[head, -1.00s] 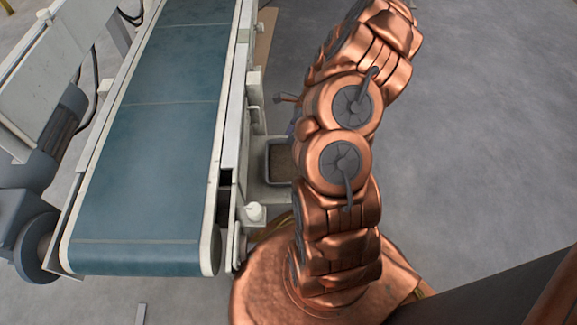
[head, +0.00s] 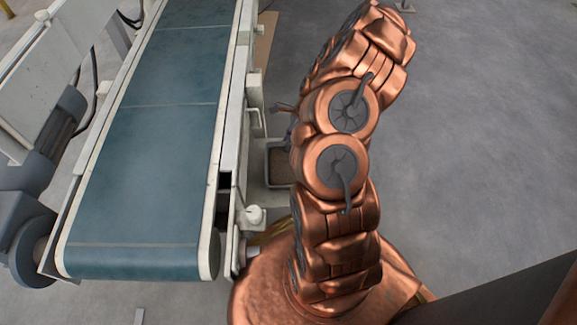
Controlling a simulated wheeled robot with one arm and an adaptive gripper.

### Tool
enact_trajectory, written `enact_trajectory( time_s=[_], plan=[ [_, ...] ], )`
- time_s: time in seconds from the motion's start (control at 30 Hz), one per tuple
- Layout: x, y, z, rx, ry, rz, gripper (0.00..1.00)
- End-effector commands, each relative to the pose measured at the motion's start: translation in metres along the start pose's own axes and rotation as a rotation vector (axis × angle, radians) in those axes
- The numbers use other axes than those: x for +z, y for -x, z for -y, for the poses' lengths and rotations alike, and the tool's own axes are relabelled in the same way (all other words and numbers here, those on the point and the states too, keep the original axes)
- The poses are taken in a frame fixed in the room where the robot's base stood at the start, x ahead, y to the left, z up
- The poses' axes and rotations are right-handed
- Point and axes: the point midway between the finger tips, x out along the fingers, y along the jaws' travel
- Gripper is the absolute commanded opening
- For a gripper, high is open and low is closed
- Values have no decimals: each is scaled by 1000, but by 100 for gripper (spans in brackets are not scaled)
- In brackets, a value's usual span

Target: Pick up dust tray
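The dust tray appears to be the small grey rectangular tray (head: 270,181) with a brownish inside, low beside the right side of the conveyor. My copper arm covers its right part. A small dark part (head: 284,107) juts out left of my arm, just above the tray in the picture. It may be the tip of my gripper, but its fingers cannot be made out. The rest of the gripper is hidden behind my arm. I see no contact with the tray.
The conveyor with a blue-green belt (head: 160,150) and pale side rails fills the left. A white knob (head: 255,215) on its frame stands near the tray. A grey motor (head: 28,235) is at the far left. The grey floor (head: 480,130) to the right is mostly clear.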

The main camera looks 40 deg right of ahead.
Motion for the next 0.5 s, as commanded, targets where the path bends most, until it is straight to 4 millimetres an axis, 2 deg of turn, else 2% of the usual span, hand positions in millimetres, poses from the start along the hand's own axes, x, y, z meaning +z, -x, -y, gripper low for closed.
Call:
enact_trajectory(
  time_s=[0.17,0.5],
  plan=[
    [0,0,0,0,0,0,33],
    [0,-1,0,0,0,0,0]
  ],
)
